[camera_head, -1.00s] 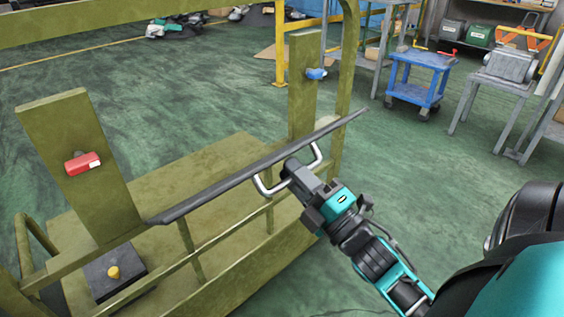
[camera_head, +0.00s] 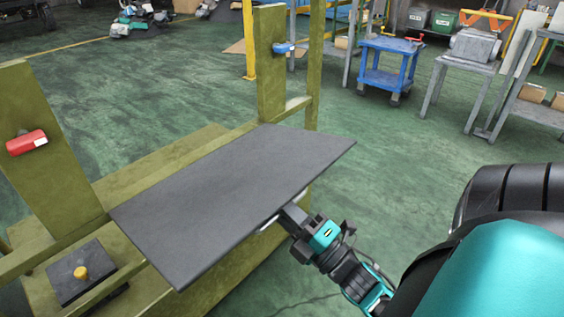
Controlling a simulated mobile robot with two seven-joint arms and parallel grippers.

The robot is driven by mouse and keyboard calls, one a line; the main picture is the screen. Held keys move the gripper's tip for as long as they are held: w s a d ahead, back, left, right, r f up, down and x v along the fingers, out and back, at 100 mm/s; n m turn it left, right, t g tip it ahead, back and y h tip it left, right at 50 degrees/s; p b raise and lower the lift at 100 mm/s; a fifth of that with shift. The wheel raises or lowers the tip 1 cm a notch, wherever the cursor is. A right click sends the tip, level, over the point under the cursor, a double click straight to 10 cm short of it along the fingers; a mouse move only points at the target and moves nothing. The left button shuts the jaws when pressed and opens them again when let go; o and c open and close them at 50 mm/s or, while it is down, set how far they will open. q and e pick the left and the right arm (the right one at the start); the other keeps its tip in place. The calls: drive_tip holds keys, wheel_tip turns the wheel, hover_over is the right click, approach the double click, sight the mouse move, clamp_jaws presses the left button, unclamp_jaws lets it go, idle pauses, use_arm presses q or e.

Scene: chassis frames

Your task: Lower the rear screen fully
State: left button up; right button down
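The rear screen is a flat dark grey panel (camera_head: 232,195) between two olive posts of the frame. Its broad upper face shows, and it slopes, with one long edge along the frame rail and the other toward my arm. My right gripper (camera_head: 289,214) is at the outer edge, on the silver handle (camera_head: 269,223). Most of the handle and the fingertips are hidden by the panel, but the gripper appears shut on the handle. My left gripper is not in view.
The left post (camera_head: 45,165) carries a red latch (camera_head: 26,142); the right post (camera_head: 270,85) carries a blue one (camera_head: 284,48). A black box with a yellow knob (camera_head: 80,273) sits at lower left. A blue cart (camera_head: 388,65) and grey tables stand behind. Green floor right of the frame is clear.

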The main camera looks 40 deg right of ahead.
drive_tip(key=c, duration=1.2)
unclamp_jaws()
use_arm(q)
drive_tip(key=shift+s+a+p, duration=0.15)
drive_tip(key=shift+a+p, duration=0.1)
drive_tip(key=shift+p, duration=0.3)
use_arm(e)
drive_tip(key=v, duration=1.3)
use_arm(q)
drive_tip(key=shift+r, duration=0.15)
use_arm(e)
drive_tip(key=shift+f, duration=0.1)
